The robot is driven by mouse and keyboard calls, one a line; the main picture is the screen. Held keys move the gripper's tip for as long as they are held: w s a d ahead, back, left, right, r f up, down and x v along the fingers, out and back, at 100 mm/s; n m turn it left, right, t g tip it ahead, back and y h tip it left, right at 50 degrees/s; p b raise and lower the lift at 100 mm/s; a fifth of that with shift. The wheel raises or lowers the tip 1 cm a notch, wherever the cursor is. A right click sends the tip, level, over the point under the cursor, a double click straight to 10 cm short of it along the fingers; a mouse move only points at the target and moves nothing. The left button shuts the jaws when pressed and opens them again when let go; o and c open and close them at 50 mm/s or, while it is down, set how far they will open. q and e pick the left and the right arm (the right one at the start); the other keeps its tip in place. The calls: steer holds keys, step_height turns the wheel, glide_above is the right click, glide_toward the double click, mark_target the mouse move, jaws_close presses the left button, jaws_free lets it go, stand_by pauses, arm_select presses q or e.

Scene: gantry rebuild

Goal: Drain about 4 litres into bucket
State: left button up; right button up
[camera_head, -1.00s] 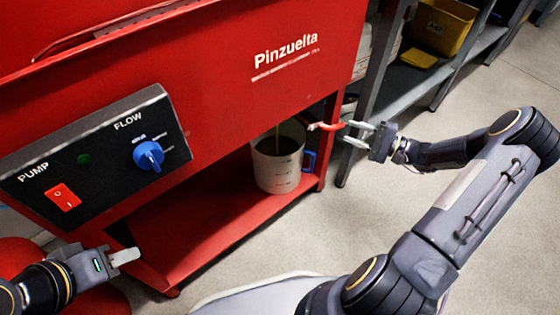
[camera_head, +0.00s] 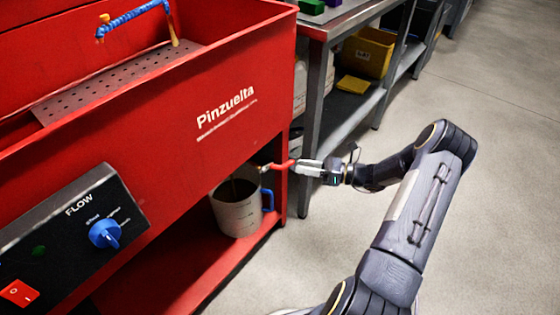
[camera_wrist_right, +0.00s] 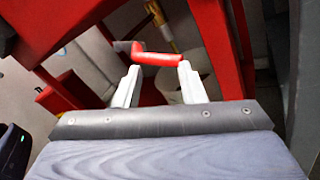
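The bucket (camera_head: 238,218) is a pale grey container with a blue handle, on the lower shelf of the red machine. Dark liquid shows inside it. A thin line above the liquid looks like a falling stream, but it is faint. A red valve lever (camera_head: 280,167) sticks out above the bucket near the machine's corner post. My right gripper (camera_head: 303,166) is at the lever's outer end. In the right wrist view the red lever (camera_wrist_right: 158,58) spans across my two separated fingertips (camera_wrist_right: 159,68). Whether they touch it is unclear. My left gripper is outside the view.
The control panel has a blue flow knob (camera_head: 105,234) and a red pump switch (camera_head: 19,293). A grey shelf bench (camera_head: 313,110) with a yellow bin (camera_head: 367,52) stands close behind the gripper. Floor to the right is clear.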

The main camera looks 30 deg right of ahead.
mark_target(290, 165)
steer(key=m, duration=0.5)
steer(key=shift+r+p, duration=0.1)
steer(key=shift+p, duration=0.3)
steer(key=m+p, duration=0.1)
steer(key=m, duration=0.3)
steer(key=shift+m, duration=0.4)
steer(key=m, duration=0.4)
steer(key=shift+y+p, duration=0.3)
steer(key=m, duration=0.3)
steer(key=shift+w+a+m, duration=0.1)
steer(key=shift+m, duration=0.2)
steer(key=b+x, duration=0.1)
steer(key=x, duration=0.6)
steer(key=shift+w+a+f, duration=0.15)
steer(key=shift+a+f, duration=0.1)
jaws_close()
